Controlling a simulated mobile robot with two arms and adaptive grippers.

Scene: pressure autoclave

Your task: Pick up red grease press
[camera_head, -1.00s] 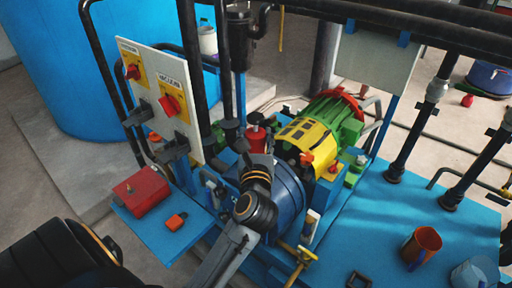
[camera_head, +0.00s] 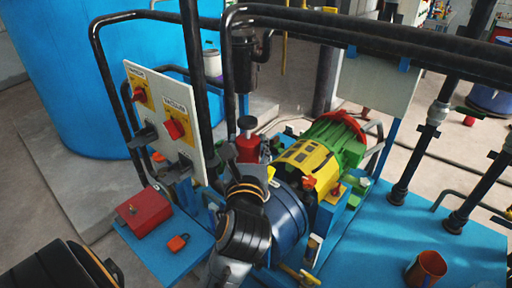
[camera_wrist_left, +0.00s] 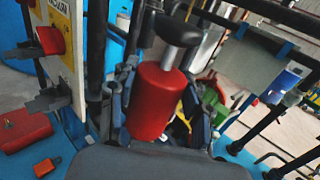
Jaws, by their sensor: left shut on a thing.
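The red grease press (camera_head: 249,150) is a red cylinder with a black knob on top, upright beside the yellow and green motor. My left gripper (camera_head: 250,165) is shut on its red body. In the left wrist view the press (camera_wrist_left: 151,98) stands slightly tilted between the fingers of the gripper (camera_wrist_left: 165,110), its black knob above them. My wrist hides its lower end, so I cannot tell whether it touches anything below. My right gripper is not in view.
A white panel (camera_head: 148,105) with red switches stands left of the press. Black pipes (camera_head: 222,85) rise close around it. The yellow and green motor (camera_head: 310,160) is at the right. A red box (camera_head: 143,210) and an orange cup (camera_head: 427,268) sit on blue surfaces.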

